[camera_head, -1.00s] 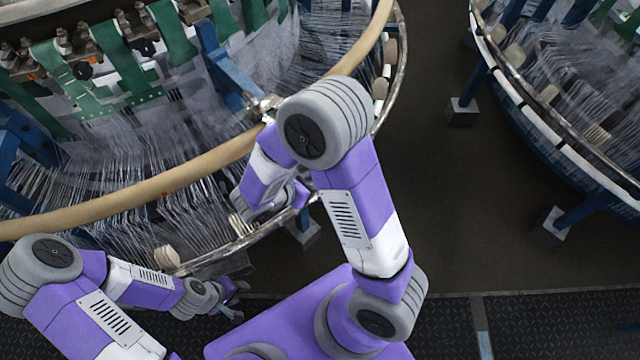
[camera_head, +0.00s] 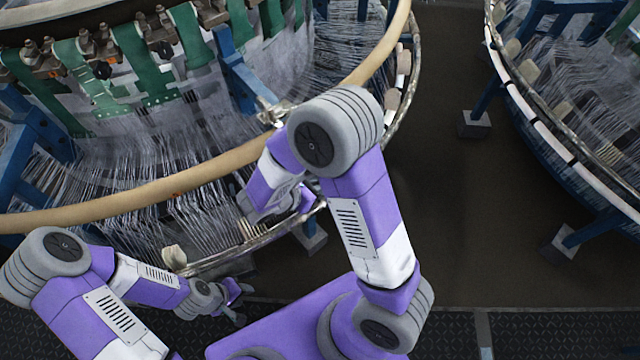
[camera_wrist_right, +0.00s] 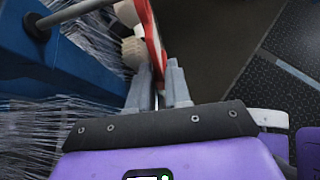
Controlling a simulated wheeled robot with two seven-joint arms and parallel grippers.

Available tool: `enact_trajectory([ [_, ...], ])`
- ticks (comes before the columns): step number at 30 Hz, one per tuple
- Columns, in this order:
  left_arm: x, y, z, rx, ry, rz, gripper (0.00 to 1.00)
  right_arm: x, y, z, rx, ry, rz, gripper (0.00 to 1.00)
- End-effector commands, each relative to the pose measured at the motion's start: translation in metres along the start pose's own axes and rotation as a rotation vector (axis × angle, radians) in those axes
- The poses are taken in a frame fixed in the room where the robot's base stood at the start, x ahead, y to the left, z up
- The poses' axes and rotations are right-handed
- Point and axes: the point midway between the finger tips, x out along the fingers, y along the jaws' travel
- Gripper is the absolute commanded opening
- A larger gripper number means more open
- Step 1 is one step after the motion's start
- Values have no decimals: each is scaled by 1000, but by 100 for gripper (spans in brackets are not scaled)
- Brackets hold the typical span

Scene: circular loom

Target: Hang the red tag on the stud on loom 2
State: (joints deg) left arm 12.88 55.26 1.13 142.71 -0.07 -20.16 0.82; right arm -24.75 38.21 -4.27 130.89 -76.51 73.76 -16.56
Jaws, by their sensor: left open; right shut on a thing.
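The red tag (camera_wrist_right: 154,40), red with a white face, shows edge-on in the right wrist view. My right gripper (camera_wrist_right: 160,88) is shut on it, and the tag stands out beyond the fingertips. In the head view the right arm's forearm reaches over the rim of the near loom (camera_head: 150,190); its fingers and the tag cannot be made out there. My left gripper (camera_head: 239,304) is open and empty, low in front of the near loom.
In the right wrist view a blue beam (camera_wrist_right: 40,60) with a metal rod (camera_wrist_right: 80,11) lies left of the gripper, with pale threads below it. A second loom (camera_head: 560,130) stands at the right. Dark floor (camera_head: 440,200) lies free between the looms.

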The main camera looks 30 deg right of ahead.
Motion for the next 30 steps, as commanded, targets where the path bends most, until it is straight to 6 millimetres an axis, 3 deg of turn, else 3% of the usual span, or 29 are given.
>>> enact_trajectory([
  [18,-3,1,0,0,0,0,43,0,18,0,0,-1,-1,0],
  [30,-3,1,0,0,0,0,43,0,20,0,1,0,0,0],
])
